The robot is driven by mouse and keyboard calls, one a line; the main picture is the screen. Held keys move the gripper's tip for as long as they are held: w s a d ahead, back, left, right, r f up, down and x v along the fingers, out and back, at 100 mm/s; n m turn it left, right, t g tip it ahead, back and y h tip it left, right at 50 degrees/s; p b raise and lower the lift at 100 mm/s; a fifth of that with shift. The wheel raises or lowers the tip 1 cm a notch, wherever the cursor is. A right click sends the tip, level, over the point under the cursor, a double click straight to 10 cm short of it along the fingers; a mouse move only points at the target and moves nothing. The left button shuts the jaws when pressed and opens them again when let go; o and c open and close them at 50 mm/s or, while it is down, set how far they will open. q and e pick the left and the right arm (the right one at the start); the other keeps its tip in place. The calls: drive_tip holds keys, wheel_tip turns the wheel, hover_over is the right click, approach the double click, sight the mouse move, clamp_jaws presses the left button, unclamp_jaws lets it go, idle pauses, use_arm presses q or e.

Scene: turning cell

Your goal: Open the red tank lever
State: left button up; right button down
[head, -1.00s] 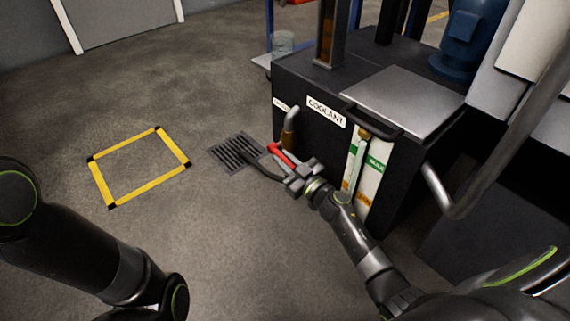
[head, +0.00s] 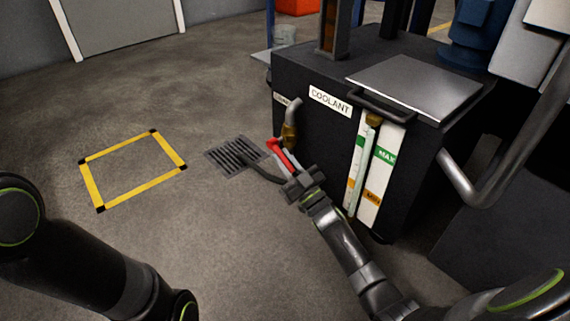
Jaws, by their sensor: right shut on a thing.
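The red lever (head: 287,153) sits at the brass valve (head: 289,134) low on the left side of the dark coolant tank (head: 315,137). It slants from the valve down to the right. My right gripper (head: 293,174) is at the lower end of the lever and is shut on it; its fingers hide that end. My left arm enters at the lower left, and its gripper is out of the picture.
A level gauge (head: 373,172) is on the tank front, right of my right gripper. A yellow-marked square (head: 133,171) on the floor is empty. A metal lid (head: 417,86) with a handle tops the tank.

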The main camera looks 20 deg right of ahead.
drive_tip(key=shift+w+f+t+b, duration=0.15)
drive_tip(key=shift+f+t+b, duration=0.2)
drive_tip(key=shift+t, duration=0.35)
drive_tip(key=shift+a+y, duration=0.1)
drive_tip(key=shift+y, duration=0.2)
drive_tip(key=c, duration=1.3)
unclamp_jaws()
drive_tip(key=shift+c, duration=0.2)
drive_tip(key=shift+s+d+f+p, duration=0.2)
drive_tip(key=shift+s+f+p, duration=0.05)
drive_tip(key=shift+s+p, duration=0.1)
drive_tip(key=p+v, duration=0.3)
drive_tip(key=v, duration=0.8)
drive_tip(key=shift+f, duration=0.15)
